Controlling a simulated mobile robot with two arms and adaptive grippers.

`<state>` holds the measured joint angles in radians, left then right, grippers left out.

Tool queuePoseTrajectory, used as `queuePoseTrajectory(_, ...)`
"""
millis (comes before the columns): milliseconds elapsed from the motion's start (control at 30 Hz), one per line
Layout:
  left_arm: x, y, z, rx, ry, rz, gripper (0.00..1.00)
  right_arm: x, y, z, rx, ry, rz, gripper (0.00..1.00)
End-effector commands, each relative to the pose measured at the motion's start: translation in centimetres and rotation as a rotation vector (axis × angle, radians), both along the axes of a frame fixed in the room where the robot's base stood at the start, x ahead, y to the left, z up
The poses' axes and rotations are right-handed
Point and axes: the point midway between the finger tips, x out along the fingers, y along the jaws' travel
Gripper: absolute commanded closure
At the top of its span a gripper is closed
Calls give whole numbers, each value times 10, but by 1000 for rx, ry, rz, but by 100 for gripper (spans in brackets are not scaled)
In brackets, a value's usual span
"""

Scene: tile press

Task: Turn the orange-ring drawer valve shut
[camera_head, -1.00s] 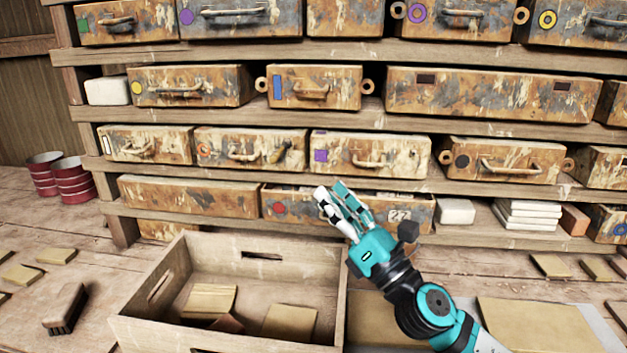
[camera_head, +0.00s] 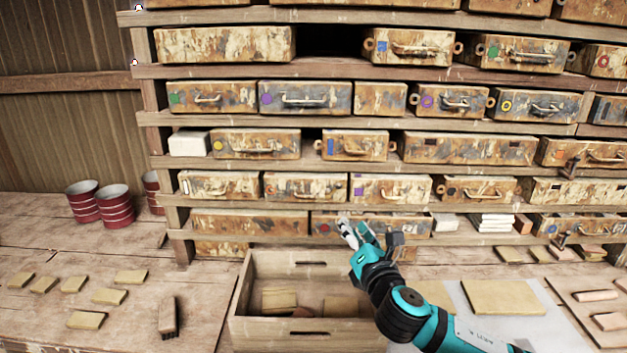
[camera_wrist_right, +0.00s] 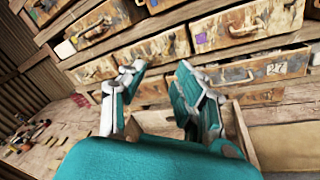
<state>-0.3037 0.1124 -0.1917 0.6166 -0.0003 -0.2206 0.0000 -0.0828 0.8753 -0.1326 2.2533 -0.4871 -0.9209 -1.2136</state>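The orange-ring drawer (camera_head: 305,187) is a rusty, paint-flaked drawer in the second row from the bottom, between a white-marked drawer and a purple-square drawer. Its ring is very small in the head view now. A small brown valve lever (camera_head: 327,187) seems to sit at its right side; its angle is too small to tell. In the right wrist view the same drawer (camera_wrist_right: 160,50) appears left of the purple-square drawer. My right gripper (camera_head: 356,227) is open and empty, below and right of that drawer, in front of the red-dot drawer. It also shows in the wrist view (camera_wrist_right: 155,80). My left gripper is out of view.
An open wooden crate (camera_head: 240,300) with tan tiles stands below my right gripper. Red tins (camera_head: 115,205), a brush (camera_head: 168,316) and loose tiles lie at left. A tan slab (camera_head: 503,297) lies at right. Other drawers (camera_head: 392,188) surround the orange-ring drawer.

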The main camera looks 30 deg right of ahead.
Motion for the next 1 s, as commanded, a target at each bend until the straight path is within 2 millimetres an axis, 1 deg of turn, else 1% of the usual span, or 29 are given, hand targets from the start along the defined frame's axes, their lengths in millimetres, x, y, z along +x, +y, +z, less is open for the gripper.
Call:
queuePoseTrajectory(67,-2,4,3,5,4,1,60,3,-4,0,1,10,-10,68)
queuePoseTrajectory(133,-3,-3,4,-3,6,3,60,9,-6,-1,2,9,-12,68)
queuePoseTrajectory(267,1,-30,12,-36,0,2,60,30,-12,2,2,6,-11,68)
queuePoseTrajectory(300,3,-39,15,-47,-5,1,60,38,-14,2,2,6,-11,68)
queuePoseTrajectory(400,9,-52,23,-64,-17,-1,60,60,-20,3,2,6,-10,68)
queuePoseTrajectory(433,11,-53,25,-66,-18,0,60,66,-22,3,2,6,-11,68)
queuePoseTrajectory(533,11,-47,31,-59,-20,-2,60,87,-28,3,3,5,-9,68)
queuePoseTrajectory(700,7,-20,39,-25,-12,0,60,122,-39,2,3,7,-9,68)
queuePoseTrajectory(767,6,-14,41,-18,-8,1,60,133,-42,3,3,5,-9,68)
queuePoseTrajectory(867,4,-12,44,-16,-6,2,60,148,-47,2,3,5,-9,68)
queuePoseTrajectory(1000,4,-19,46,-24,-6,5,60,161,-50,1,2,7,-7,68)
